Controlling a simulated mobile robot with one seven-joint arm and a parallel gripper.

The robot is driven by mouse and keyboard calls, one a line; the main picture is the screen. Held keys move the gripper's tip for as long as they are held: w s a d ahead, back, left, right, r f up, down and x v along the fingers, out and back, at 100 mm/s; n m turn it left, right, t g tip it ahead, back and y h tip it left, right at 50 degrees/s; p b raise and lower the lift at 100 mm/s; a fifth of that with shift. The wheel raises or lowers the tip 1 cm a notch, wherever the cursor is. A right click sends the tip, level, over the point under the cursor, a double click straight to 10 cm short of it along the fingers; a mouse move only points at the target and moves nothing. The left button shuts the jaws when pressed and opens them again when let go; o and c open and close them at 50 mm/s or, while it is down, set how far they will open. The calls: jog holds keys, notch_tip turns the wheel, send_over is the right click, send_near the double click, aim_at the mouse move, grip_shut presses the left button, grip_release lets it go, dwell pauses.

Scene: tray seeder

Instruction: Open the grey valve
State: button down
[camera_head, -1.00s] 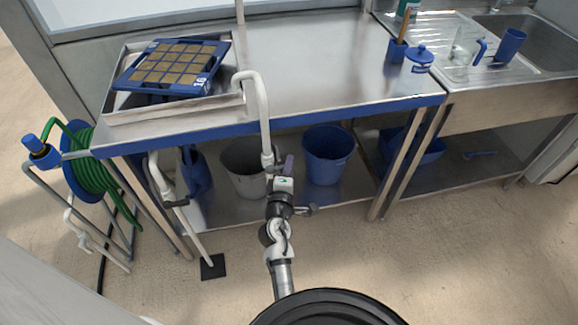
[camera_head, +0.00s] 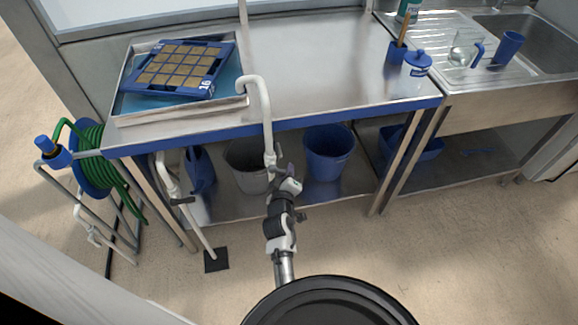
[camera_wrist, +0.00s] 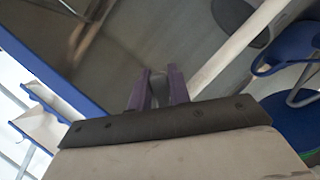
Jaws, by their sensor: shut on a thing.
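A white pipe (camera_head: 266,110) with a hooked spout over the metal tray (camera_head: 180,112) runs down past the table's front edge to my gripper (camera_head: 284,172). In the wrist view, the purple fingers of my gripper (camera_wrist: 158,86) are closed on a small grey piece, the grey valve's handle (camera_wrist: 158,84). The valve's body is mostly hidden behind my gripper in the head view. The metal tray has a blue, water-like surface around the blue seed tray (camera_head: 180,68), which holds several brown cells.
A grey bucket (camera_head: 248,178) and a blue bucket (camera_head: 330,165) stand on the lower shelf behind my gripper. Another white pipe (camera_head: 200,232) with a dark handle stands at left, near a green hose reel (camera_head: 90,160). The tabletop's middle is clear.

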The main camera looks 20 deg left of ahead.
jog(key=shift+s+a+f+m+g+y+p, duration=0.2)
jog(key=shift+a+f+m+g+y+p, duration=0.15)
jog(key=shift+m+p, duration=0.45)
jog(key=shift+s+a+f+m+g+y+p, duration=0.25)
jog(key=shift+m+g+p, duration=0.2)
jog(key=shift+m+p, duration=0.3)
jog(key=c, duration=1.3)
grip_release()
jog(key=shift+a+f, duration=0.1)
jog(key=shift+f, duration=0.05)
jog(key=shift+s, duration=0.1)
jog(key=shift+f+b, duration=0.1)
jog(key=shift+b, duration=0.25)
